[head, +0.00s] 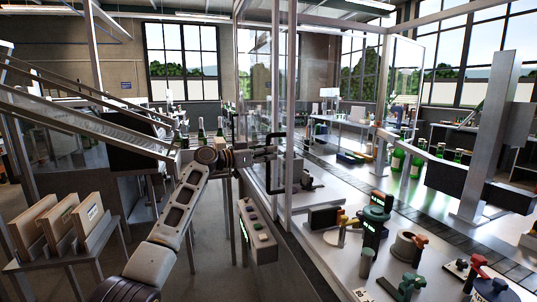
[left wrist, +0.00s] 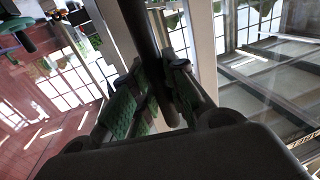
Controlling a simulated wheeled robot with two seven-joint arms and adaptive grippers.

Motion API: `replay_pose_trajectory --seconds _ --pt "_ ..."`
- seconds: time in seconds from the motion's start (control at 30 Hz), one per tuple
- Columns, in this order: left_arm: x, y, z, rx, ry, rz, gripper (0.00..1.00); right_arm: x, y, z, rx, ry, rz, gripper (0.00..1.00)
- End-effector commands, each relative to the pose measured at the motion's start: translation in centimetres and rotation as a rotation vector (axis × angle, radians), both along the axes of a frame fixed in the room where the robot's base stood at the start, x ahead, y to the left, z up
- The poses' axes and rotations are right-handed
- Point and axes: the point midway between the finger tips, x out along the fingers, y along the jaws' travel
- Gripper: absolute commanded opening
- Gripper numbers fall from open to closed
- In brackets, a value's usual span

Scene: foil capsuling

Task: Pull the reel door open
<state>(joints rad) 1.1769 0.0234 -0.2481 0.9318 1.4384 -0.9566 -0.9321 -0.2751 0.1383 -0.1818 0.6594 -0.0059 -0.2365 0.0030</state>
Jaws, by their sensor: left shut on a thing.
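The reel door (head: 257,75) is a clear glass panel in a pale metal frame, at the middle of the head view. Its black bracket-shaped handle (head: 283,178) stands upright near the frame post. My left gripper (head: 272,153) reaches in from the left and is shut on the handle. In the left wrist view the dark handle bar (left wrist: 138,30) runs down between the green-padded fingers (left wrist: 158,100), which hide part of it. I cannot tell clearly whether the door stands ajar. My right gripper is not in view.
A control box with buttons (head: 258,233) sticks out below the door. A rack of wooden boxes (head: 60,222) stands at the left. The floor left of the machine is open.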

Motion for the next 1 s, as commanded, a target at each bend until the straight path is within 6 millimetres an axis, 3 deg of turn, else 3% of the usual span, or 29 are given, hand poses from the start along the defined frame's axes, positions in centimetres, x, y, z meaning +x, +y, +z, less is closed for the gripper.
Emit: replay_pose_trajectory --seconds 0.03,0.07,0.23,0.47,1.0 --pt "0.0 0.1 0.1 -0.004 -0.001 0.002 0.0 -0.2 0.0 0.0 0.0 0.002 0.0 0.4" --pt "0.0 0.1 0.1 -0.004 -0.001 0.002 0.16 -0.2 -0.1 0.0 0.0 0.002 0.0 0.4" --pt "0.0 0.0 0.1 -0.002 -0.001 0.001 0.37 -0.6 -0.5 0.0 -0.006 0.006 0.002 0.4" --pt "0.0 0.0 0.0 -0.001 0.0 0.0 0.37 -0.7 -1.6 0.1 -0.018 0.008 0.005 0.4" --pt "-1.0 1.7 0.0 -0.001 0.0 0.0 0.37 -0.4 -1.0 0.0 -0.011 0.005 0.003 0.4"
